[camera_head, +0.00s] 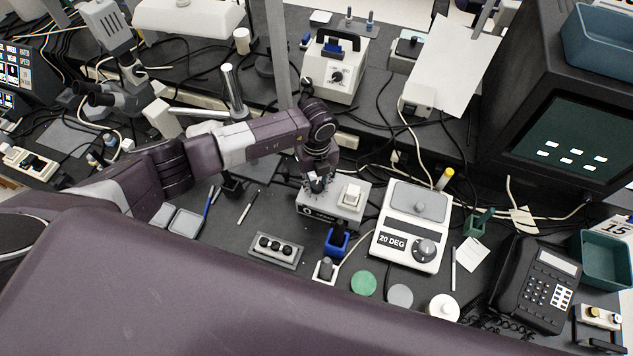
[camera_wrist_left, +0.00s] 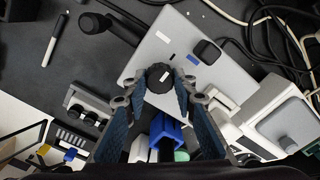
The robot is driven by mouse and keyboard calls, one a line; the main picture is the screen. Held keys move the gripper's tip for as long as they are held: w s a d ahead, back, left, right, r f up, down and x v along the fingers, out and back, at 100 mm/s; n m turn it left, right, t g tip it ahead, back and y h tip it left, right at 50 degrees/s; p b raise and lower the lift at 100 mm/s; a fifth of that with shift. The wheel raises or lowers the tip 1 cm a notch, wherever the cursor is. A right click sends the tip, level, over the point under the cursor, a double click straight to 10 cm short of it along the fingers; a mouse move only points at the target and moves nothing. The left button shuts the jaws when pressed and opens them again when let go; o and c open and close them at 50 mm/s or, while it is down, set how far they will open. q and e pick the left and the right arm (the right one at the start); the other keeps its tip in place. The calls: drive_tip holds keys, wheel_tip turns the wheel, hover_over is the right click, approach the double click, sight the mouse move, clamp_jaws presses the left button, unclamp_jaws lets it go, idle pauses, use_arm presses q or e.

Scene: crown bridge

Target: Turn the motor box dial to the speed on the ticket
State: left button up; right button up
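The motor box is a light grey box (camera_head: 348,212) near the middle of the bench, with a white rocker switch (camera_head: 350,194) on top. In the left wrist view, the box (camera_wrist_left: 155,45) carries a round black dial (camera_wrist_left: 160,77) with a white mark. My left gripper (camera_head: 318,182) points down over the dial end of the box. In the left wrist view, its two fingers (camera_wrist_left: 159,80) stand either side of the dial, with narrow gaps visible. Contact cannot be told. A small white paper slip (camera_head: 470,254) lies at the right; its writing is unreadable. My right gripper is out of view.
A white hotplate (camera_head: 408,230) labelled "20 DEG" stands right of the motor box. A black telephone (camera_head: 537,283) is at the right. Cables run behind.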

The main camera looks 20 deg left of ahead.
use_arm(q)
drive_tip(key=c, duration=0.5)
drive_tip(key=shift+f+m+b, duration=0.1)
drive_tip(key=shift+m+b, duration=0.45)
drive_tip(key=shift+m, duration=0.05)
drive_tip(key=m+b, duration=0.3)
drive_tip(key=shift+w+a, duration=0.1)
drive_tip(key=m+b, duration=1.4)
drive_tip(key=b, duration=0.1)
drive_tip(key=shift+f+b, duration=0.1)
drive_tip(key=shift+b, duration=0.25)
drive_tip(key=shift+r+m+b, duration=0.25)
drive_tip(key=shift+m+b, duration=1.35)
drive_tip(key=shift+m, duration=0.2)
